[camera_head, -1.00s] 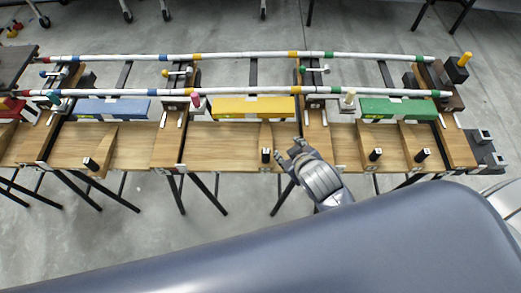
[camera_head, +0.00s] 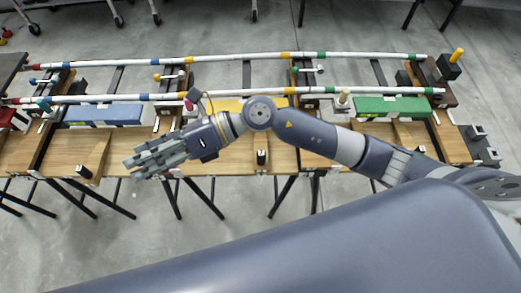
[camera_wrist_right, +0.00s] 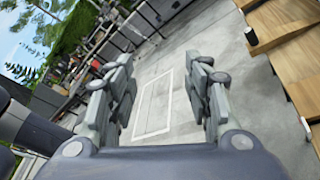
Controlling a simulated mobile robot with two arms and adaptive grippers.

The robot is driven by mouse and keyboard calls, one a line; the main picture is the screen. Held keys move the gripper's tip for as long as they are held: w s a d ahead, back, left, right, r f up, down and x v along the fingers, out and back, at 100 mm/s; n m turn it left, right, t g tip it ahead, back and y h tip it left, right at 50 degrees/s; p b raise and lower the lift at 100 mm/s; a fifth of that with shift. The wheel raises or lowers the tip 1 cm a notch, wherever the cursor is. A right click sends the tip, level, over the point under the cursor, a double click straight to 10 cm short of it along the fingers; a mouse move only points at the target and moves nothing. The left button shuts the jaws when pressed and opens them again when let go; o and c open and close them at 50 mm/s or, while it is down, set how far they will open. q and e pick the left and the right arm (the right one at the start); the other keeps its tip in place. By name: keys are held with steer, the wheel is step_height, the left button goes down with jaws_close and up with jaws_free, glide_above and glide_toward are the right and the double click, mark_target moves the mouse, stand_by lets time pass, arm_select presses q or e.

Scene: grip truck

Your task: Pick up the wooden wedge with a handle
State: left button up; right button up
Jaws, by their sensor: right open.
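Wooden wedges with black handles lie on the wooden table sections in the head view. The left wedge (camera_head: 98,152) has its black handle (camera_head: 84,171) at the table's front edge. A middle wedge shows its black handle (camera_head: 261,157) just below my right arm. The wedges further right are partly hidden by that arm. My right gripper (camera_head: 150,164) is open and empty, pointing left, near the front edge and to the right of the left wedge. In the right wrist view its open fingers (camera_wrist_right: 163,85) face the floor, with a black handle (camera_wrist_right: 251,37) at upper right. My left gripper is not in view.
Blue (camera_head: 103,114), yellow (camera_head: 225,104) and green (camera_head: 390,107) blocks line the back of the table. Two striped white rods (camera_head: 350,91) run along behind and above them. Black table legs stand below. The floor (camera_head: 100,240) in front is clear.

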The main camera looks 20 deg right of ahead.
steer(key=d+f+n+g+h, duration=0.1)
steer(key=d+f+n+h, duration=0.4)
steer(key=f, duration=0.4)
steer(key=n+t+h, duration=0.1)
steer(key=t+h, duration=0.1)
steer(key=h, duration=0.9)
glide_above(261, 158)
steer(key=w, duration=0.2)
steer(key=f, duration=0.6)
steer(key=shift+s+d+f, duration=0.15)
steer(key=shift+s+f, duration=0.1)
steer(key=shift+f, duration=0.1)
step_height(261, 158, down, 5)
steer(key=shift+r, duration=0.15)
steer(key=shift+s+d+f+p, duration=0.1)
steer(key=shift+f+p, duration=0.85)
steer(key=shift+f, duration=2)
jaws_close()
